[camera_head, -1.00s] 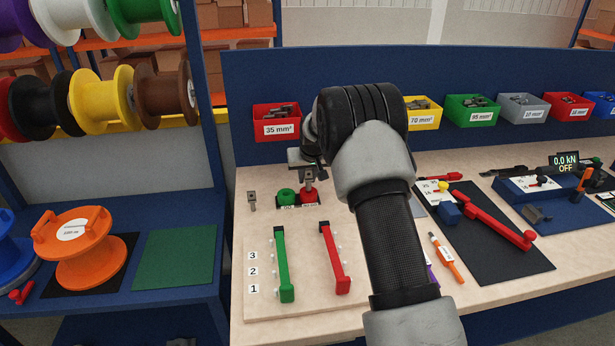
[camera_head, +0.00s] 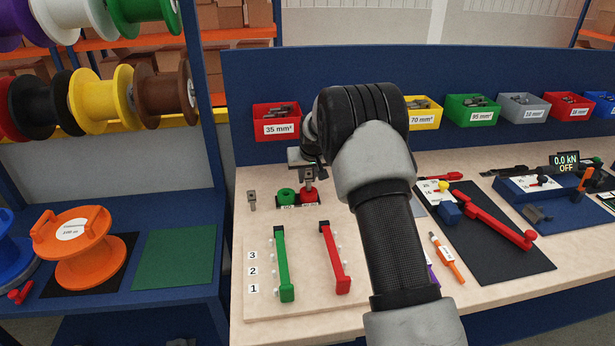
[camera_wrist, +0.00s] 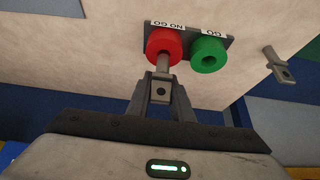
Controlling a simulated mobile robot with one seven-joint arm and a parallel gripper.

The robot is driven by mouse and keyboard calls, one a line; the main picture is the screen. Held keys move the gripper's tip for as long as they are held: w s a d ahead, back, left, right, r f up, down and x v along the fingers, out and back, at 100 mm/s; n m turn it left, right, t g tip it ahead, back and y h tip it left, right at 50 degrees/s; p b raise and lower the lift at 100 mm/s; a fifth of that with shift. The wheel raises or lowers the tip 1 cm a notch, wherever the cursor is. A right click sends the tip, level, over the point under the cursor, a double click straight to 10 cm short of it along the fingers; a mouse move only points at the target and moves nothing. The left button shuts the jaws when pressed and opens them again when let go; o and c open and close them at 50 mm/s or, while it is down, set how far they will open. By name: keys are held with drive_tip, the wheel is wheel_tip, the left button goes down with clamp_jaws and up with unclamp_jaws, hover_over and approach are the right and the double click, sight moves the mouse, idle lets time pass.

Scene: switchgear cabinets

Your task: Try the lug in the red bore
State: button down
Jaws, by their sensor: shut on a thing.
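My gripper (camera_wrist: 160,100) is shut on a grey metal lug (camera_wrist: 162,65), its flat, holed end between the fingers. The lug's barrel points at the red bore (camera_wrist: 166,43) marked NO GO, and its tip overlaps the opening; I cannot tell how deep it sits. In the head view the lug (camera_head: 309,183) stands upright over the red bore (camera_head: 309,197), with my gripper (camera_head: 307,169) above it. The green bore (camera_wrist: 209,54), marked GO, is empty beside the red one. It also shows in the head view (camera_head: 286,196).
Another lug (camera_head: 252,200) stands left of the bores. Green (camera_head: 284,265) and red (camera_head: 334,258) handled bars lie in front on the board. A red 35 mm² bin (camera_head: 277,121) stands behind. My arm hides the middle of the bench.

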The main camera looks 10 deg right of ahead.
drive_tip(key=shift+f+b, duration=0.4)
drive_tip(key=shift+b, duration=0.05)
idle(0.6)
idle(0.6)
drive_tip(key=c, duration=1.5)
unclamp_jaws()
drive_tip(key=v, duration=1.7)
drive_tip(key=shift+s+r, duration=0.1)
drive_tip(key=shift+r, duration=0.15)
